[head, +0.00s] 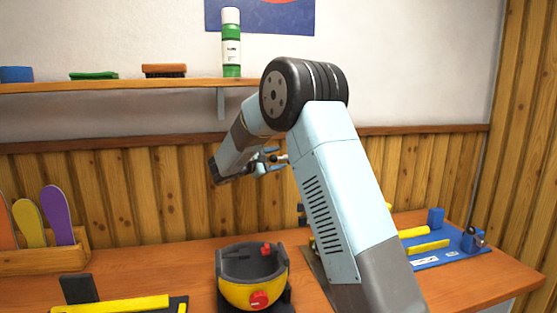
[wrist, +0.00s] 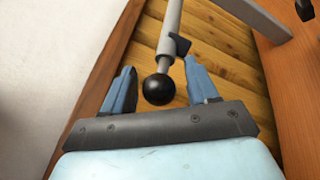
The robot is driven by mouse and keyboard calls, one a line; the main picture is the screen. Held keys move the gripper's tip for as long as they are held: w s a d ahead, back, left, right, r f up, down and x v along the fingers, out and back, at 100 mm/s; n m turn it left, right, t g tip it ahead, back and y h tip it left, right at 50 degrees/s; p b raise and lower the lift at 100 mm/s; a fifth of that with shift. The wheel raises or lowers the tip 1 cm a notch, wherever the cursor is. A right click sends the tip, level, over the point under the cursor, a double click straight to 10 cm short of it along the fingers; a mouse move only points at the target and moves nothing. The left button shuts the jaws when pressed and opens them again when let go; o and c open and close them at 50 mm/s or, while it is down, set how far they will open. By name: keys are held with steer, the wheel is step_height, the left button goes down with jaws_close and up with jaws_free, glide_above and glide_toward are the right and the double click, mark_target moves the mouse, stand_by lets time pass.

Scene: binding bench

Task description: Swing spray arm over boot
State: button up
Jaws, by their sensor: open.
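In the wrist view a grey rod, which looks like the spray arm (wrist: 170,25), ends in a black ball knob (wrist: 158,89). My gripper (wrist: 160,66) is open, with one blue finger on each side of the knob; I cannot tell whether either touches it. In the head view my gripper (head: 268,161) is above the bench, near the wood panelling, and my arm hides most of the spray arm. A yellow and dark grey cup-shaped thing with red knobs (head: 240,294), perhaps the boot, stands on the bench below and in front.
A rack with coloured boards (head: 57,218) stands at the left of the bench (head: 160,258). A blue tray (head: 424,263) with yellow bars lies at the right. The shelf (head: 120,86) above holds a green and white bottle (head: 231,45) and brushes.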

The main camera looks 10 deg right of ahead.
steer(key=shift+w+d, duration=0.2)
steer(key=shift+d, duration=0.2)
steer(key=shift+r, duration=0.1)
jaws_close()
steer(key=shift+d, duration=0.1)
stand_by(0.4)
